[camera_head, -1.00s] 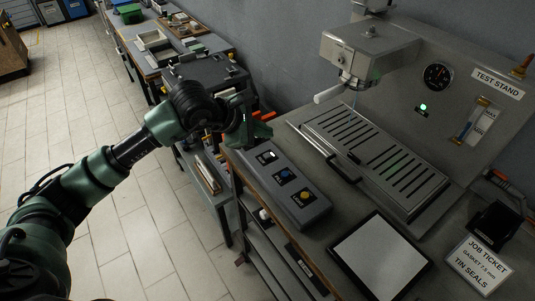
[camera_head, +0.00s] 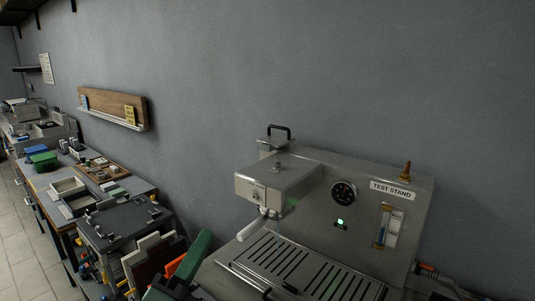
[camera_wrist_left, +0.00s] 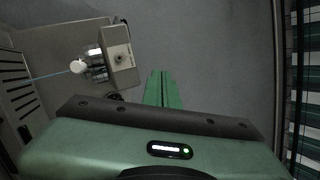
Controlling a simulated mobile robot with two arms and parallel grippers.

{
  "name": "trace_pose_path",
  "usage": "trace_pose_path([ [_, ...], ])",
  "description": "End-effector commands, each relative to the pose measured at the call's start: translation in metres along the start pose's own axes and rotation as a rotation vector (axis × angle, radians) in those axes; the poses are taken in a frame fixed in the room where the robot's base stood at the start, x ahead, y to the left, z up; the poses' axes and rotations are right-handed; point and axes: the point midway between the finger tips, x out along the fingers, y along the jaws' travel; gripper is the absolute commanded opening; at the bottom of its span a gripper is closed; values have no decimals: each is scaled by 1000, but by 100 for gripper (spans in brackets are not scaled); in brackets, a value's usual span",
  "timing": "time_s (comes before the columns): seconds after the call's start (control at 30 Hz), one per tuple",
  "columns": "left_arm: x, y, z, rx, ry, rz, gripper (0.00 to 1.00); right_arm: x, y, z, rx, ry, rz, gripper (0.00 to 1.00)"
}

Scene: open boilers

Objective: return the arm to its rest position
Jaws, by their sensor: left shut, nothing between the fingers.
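My left gripper (camera_head: 201,241) shows at the bottom of the head view as a green form pointing up, left of the test stand. The rest of that arm is mostly out of the picture. In the left wrist view its green fingers (camera_wrist_left: 163,88) are together, pointing toward the grey wall, with nothing held between them. The test stand (camera_head: 330,175) is a metal machine with a round gauge and a lit green light. Its head with a pale handle also shows in the left wrist view (camera_wrist_left: 121,57), left of the fingers. My right gripper is not in view.
A slotted drip tray (camera_head: 300,270) lies under the test stand's head. A dark case (camera_head: 125,222) and upright boards (camera_head: 150,260) stand left of my gripper. A bench with trays (camera_head: 70,187) runs further left.

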Motion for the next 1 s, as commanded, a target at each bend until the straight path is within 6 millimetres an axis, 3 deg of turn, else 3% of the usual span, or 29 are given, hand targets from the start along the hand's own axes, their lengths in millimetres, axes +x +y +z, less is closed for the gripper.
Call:
trace_pose_path([
  [0.1,-48,55,48,-388,-340,202,0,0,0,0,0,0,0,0],
  [0.2,-102,106,64,-646,-589,383,0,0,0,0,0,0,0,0],
  [0.3,-165,150,56,-860,-806,570,0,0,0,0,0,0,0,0],
  [0.4,-225,179,34,-1024,-988,750,0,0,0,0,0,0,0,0],
  [0.6,-312,196,-17,-1224,-1229,1032,0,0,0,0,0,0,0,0],
  [0.9,-399,179,-86,-1388,-1456,1374,0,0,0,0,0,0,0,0],
  [1.0,-405,215,-90,-1373,-1455,1376,0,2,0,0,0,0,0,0],
])
